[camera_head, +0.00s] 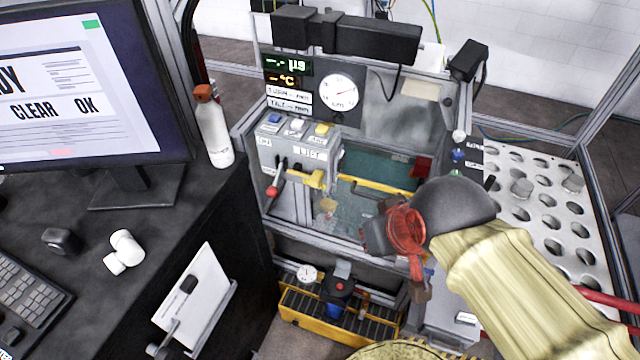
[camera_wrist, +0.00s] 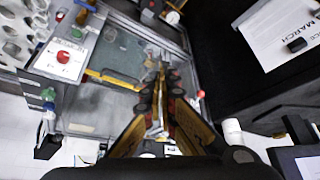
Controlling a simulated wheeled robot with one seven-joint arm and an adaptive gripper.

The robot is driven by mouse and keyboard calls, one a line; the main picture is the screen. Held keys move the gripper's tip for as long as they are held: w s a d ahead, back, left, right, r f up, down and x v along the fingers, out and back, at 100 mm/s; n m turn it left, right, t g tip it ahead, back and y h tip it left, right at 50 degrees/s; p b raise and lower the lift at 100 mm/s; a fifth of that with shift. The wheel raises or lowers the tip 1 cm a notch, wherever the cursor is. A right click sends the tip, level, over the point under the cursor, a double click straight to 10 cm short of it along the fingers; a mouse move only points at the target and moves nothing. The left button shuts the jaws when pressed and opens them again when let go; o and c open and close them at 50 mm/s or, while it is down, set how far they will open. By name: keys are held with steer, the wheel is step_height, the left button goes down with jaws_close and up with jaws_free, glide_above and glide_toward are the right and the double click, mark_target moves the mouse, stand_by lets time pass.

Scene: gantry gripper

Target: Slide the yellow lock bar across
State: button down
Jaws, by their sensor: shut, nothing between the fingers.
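A yellow bar (camera_head: 376,187) lies low across the front of the glass-walled bay in the head view, with its right part near my arm. In the wrist view the yellow bar (camera_wrist: 112,79) runs to the left of my fingers. My gripper (camera_wrist: 161,68) is shut and empty, its fingertips together just beyond the bar's near end in that picture. I cannot tell whether they touch it. In the head view my dark wrist and red ring hang in front of the bay, and the fingertips are hard to make out.
A grey switch box (camera_head: 300,150) with a red-knobbed lever (camera_head: 272,191) and a yellow handle (camera_head: 313,180) stands left of the bar. A perforated plate (camera_head: 545,215) is at right. A white bottle (camera_head: 214,130) and monitor (camera_head: 85,80) stand on the desk at left.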

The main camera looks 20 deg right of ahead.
mark_target(317, 179)
steer(key=w+d+f+m+g+y+p, duration=0.4)
steer(key=d+m+p, duration=0.4)
steer(key=p, duration=0.5)
steer(key=w+d+m+t+y+p, duration=0.2)
steer(key=w+m+t+y+p, duration=0.15)
steer(key=w+m, duration=1.15)
steer(key=w+a+f+m, duration=0.2)
steer(key=w+a+f, duration=0.2)
steer(key=a+f, duration=0.3)
steer(key=shift+w+a+f, duration=0.25)
steer(key=shift+a+f, duration=0.15)
steer(key=shift+a, duration=0.7)
steer(key=shift+t+h, duration=0.25)
